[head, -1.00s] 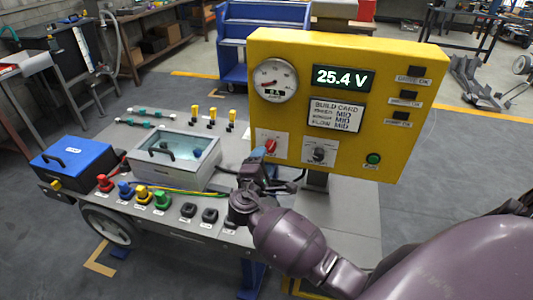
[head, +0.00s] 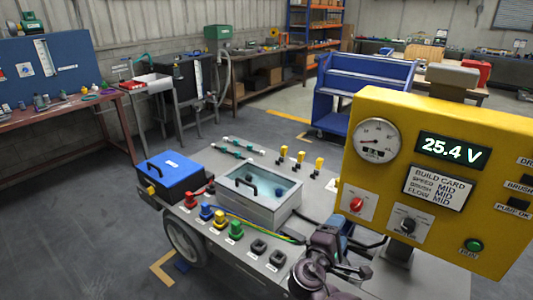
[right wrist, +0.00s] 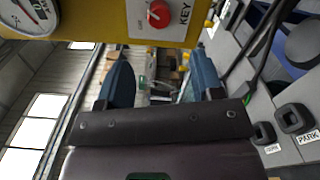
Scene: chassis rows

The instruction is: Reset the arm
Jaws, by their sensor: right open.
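My right arm comes in from the bottom right in the head view. My right gripper (head: 335,236) is just below and left of the red key switch (head: 356,204) on the yellow panel (head: 437,255). In the right wrist view its two blue fingers (right wrist: 160,85) are apart with nothing between them. The red key switch (right wrist: 159,13) shows there beyond the fingertips, apart from them. The panel's display reads 25.4 V. My left gripper is not in view.
A grey workbench carries a blue box (head: 172,177), a clear-lidded case (head: 260,195), several coloured plugs (head: 220,218) and black park sockets (head: 277,258). A blue cart (head: 362,100) stands behind. Grey floor is clear at the left.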

